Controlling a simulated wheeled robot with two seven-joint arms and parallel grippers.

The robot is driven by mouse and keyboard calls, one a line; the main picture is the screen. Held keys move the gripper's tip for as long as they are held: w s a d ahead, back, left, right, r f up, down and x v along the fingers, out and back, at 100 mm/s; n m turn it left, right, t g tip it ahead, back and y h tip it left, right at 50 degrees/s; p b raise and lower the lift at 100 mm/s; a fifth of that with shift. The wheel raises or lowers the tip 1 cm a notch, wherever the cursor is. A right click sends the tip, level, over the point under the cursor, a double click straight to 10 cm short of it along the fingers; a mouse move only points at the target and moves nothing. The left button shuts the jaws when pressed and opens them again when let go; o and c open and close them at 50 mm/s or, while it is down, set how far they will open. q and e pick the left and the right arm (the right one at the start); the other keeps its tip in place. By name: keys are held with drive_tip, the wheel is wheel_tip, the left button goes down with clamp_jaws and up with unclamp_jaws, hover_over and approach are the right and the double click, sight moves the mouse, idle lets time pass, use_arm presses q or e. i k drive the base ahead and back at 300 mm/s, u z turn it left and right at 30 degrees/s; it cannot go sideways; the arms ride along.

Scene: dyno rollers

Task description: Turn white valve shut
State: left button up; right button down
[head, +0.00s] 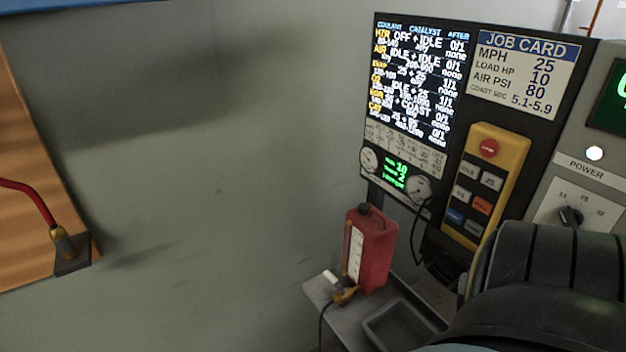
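A small white valve handle (334,281) shows low in the middle of the head view. It sits on a brass fitting (345,296) at the lower left front of a red canister (377,250). The handle lies slanted, from upper left to lower right; whether the valve is open or shut I cannot tell. A dark hose (322,320) hangs down from the fitting. A large dark rounded body, apparently a part of my own right arm, fills the lower right corner. Neither gripper is in the view.
The canister stands on a grey shelf (316,290) with a shallow tray (400,328) at its right. Behind are a screen (417,85), a job card (521,75), a yellow button pendant (487,190) and a dial panel. The grey wall to the left is bare up to a wooden board (25,190).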

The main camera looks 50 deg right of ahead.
sight(335, 280)
drive_tip(key=z, duration=1.15)
